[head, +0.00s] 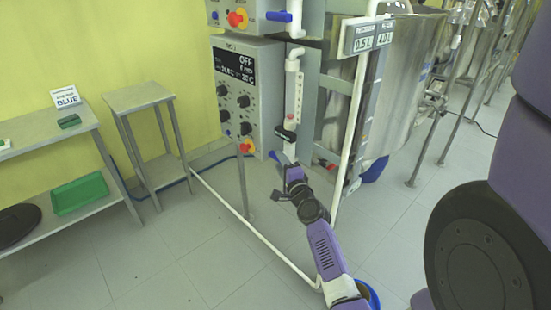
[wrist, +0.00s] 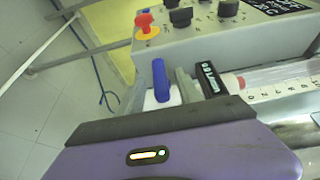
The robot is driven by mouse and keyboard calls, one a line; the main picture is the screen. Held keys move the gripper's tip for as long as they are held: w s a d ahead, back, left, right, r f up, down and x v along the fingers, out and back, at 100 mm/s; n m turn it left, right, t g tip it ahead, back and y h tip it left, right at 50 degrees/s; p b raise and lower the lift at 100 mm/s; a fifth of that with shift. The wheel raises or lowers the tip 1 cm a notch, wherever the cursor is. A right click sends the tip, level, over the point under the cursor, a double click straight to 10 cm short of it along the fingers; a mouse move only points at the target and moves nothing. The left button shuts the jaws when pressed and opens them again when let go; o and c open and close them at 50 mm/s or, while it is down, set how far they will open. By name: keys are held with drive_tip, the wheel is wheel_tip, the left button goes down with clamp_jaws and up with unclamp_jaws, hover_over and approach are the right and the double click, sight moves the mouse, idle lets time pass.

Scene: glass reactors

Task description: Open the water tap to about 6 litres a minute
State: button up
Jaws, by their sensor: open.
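The water tap's blue lever (wrist: 160,80) shows in the wrist view between the two grey fingers of my gripper (wrist: 162,92). The fingers are open, one on each side of it; I cannot tell whether either touches. In the head view the blue lever (head: 273,156) is low on the white pipe, and my gripper (head: 290,168) is right by it. The clear flow tube (head: 295,95) rises above the tap. In the wrist view a red piece (wrist: 240,82) sits at the tube's end, beside a black label (wrist: 211,79).
A grey control box (head: 248,88) with black knobs, a display reading OFF and a red-and-yellow stop button (head: 246,146) stands just left of the pipe. A steel reactor (head: 400,90) is at right. A white pipe (head: 250,228) runs low across the floor. Open floor lies left.

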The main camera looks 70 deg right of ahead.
drive_tip(key=shift+x, duration=1.55)
drive_tip(key=shift+s, duration=0.1)
clamp_jaws()
